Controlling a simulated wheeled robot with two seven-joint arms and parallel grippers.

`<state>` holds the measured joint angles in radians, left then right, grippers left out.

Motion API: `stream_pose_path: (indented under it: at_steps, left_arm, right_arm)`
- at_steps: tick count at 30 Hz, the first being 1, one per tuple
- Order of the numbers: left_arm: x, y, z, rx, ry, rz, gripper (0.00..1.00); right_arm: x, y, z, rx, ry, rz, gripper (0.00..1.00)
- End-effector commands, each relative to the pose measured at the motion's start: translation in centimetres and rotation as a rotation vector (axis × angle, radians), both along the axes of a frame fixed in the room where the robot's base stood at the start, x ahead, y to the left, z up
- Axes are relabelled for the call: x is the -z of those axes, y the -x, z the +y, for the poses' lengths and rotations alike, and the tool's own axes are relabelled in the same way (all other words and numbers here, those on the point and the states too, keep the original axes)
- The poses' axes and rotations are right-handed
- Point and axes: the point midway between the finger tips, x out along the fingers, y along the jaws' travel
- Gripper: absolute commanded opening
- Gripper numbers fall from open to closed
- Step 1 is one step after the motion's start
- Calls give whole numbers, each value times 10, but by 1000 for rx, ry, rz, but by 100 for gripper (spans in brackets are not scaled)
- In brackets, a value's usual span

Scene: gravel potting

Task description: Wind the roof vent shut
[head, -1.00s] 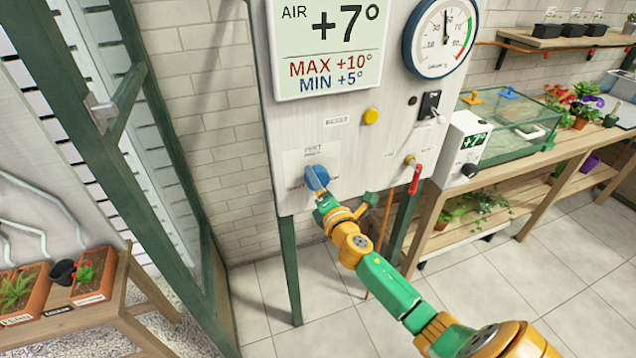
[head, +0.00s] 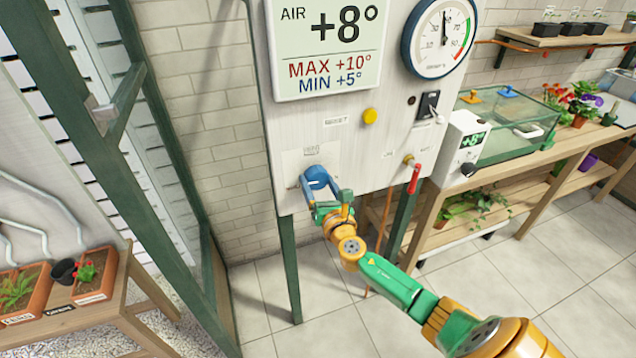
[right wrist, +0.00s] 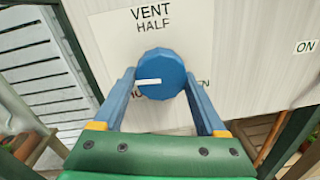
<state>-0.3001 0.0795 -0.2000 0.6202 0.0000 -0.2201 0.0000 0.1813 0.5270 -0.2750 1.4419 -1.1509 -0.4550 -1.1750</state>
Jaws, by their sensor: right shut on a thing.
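The blue vent knob (head: 316,175) is on the lower left of the pale control panel. In the right wrist view the knob (right wrist: 160,74) sits under the label VENT HALF (right wrist: 152,20), and its white pointer lies level, pointing left. Words at its lower left and right are partly hidden; "EN" shows on the right. My right gripper (head: 318,188) is shut on the knob, one blue finger on each side (right wrist: 160,92). My left gripper is out of view. The roof vent itself is not in view.
The panel carries an air display (head: 328,45) reading +8°, a dial gauge (head: 440,38), a yellow button (head: 369,116) and a red-handled lever (head: 414,178). A bench with a glass case (head: 510,128) is to the right. A plant table (head: 120,290) is at lower left.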

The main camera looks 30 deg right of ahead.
Motion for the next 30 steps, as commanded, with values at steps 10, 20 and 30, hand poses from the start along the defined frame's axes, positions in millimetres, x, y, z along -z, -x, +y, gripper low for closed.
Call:
stream_pose_path:
  at_steps: [10, 20, 30]
  left_arm:
    - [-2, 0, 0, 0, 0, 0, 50]
    - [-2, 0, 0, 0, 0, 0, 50]
    - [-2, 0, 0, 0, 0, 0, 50]
  right_arm:
    - [-1, 0, -1, 1, 91, 20, 18]
    - [-1, 0, -1, 1, 104, 23, 18]
    - [0, 0, -1, 1, 102, 23, 100]
